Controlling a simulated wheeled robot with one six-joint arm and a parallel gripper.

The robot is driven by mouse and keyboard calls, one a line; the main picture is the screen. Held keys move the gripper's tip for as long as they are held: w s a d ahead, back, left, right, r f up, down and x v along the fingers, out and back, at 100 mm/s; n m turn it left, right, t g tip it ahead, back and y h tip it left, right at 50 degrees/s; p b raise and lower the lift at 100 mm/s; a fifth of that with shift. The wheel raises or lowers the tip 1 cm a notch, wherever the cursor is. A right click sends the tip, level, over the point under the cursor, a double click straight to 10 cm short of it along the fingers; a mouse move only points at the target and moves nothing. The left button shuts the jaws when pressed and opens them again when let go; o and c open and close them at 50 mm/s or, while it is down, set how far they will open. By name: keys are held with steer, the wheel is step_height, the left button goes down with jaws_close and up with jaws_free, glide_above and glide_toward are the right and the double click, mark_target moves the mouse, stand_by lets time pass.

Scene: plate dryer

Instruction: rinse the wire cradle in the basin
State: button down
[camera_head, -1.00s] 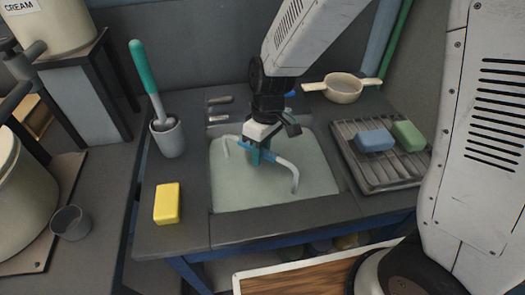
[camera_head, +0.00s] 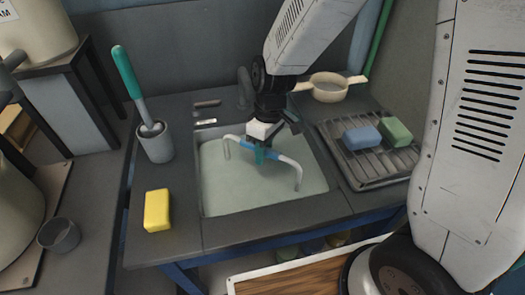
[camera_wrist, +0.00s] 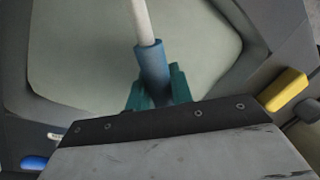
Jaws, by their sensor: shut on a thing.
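The wire cradle (camera_head: 289,161) is a bent white rod with a blue sleeve at its middle and ends that turn down. My gripper (camera_head: 260,155) is shut on the blue sleeve and holds the cradle over the basin (camera_head: 230,197), which has pale greenish-grey water in it. I cannot tell whether the cradle's ends touch the water. In the wrist view, the teal fingers (camera_wrist: 158,92) clasp the blue sleeve, and the white rod (camera_wrist: 142,20) runs up from it across the basin. The rest of the cradle is hidden there.
A yellow sponge (camera_head: 157,210) and a cup with a teal-handled brush (camera_head: 155,143) stand left of the basin. A rack (camera_head: 372,173) with blue and green blocks lies to the right. A cream strainer (camera_head: 328,88) sits behind. The front counter strip is clear.

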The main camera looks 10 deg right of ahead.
step_height(320, 180, up, 15)
stand_by(1.3)
stand_by(0.4)
